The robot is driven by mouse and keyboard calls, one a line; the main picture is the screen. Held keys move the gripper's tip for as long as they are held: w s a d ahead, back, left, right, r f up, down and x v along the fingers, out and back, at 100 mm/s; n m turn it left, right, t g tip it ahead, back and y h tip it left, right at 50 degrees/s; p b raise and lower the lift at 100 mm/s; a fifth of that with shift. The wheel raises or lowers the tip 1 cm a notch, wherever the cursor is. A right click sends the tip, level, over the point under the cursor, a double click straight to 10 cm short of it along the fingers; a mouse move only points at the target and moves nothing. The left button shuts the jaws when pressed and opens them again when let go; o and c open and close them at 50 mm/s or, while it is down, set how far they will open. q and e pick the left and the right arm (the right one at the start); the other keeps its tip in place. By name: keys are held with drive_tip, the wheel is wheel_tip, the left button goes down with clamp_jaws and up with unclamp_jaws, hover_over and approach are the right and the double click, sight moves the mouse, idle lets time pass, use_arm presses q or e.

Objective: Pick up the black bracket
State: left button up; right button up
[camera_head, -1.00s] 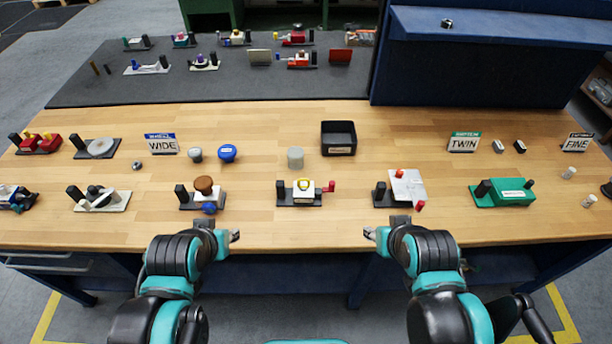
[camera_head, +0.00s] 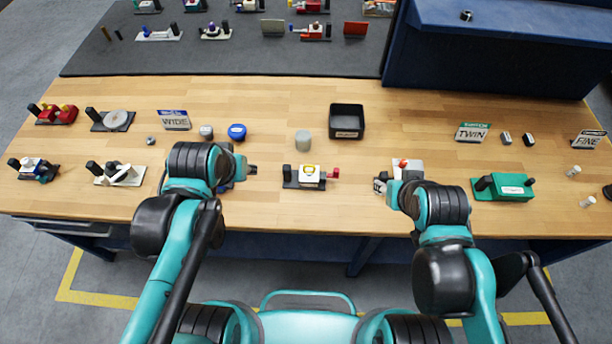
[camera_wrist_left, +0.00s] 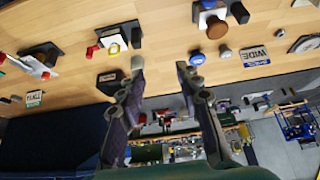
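No single part stands out clearly as the black bracket. Small black pieces stand right of the TWIN sign: one piece (camera_head: 506,138) and another (camera_head: 529,139). A further small black piece (camera_head: 466,16) lies on the blue shelf. Black base plates with posts carry several fixtures, such as the one with a yellow-topped block (camera_head: 308,172). My left gripper (camera_head: 248,169) is over the bench, left of that fixture. In the left wrist view its fingers (camera_wrist_left: 160,68) are apart with nothing between them. My right gripper (camera_head: 381,184) is by the red-and-white fixture (camera_head: 407,168); its fingers are too small to judge.
A blue knob (camera_head: 237,132) and the WIDE sign (camera_head: 174,120) are on the left. A green fixture (camera_head: 512,187) is on the right. The blue shelf unit (camera_head: 480,60) rises behind.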

use_arm(q)
drive_tip(key=w+d+g, duration=0.2)
drive_tip(key=w, duration=0.4)
drive_tip(key=g, duration=0.4)
approach(287, 167)
drive_tip(key=f, duration=0.5)
drive_tip(key=shift+w+d, duration=0.15)
drive_tip(key=shift+w, duration=0.1)
drive_tip(key=f, duration=0.6)
drive_tip(key=shift+s, duration=0.25)
drive_tip(key=shift+r, duration=0.1)
clamp_jaws()
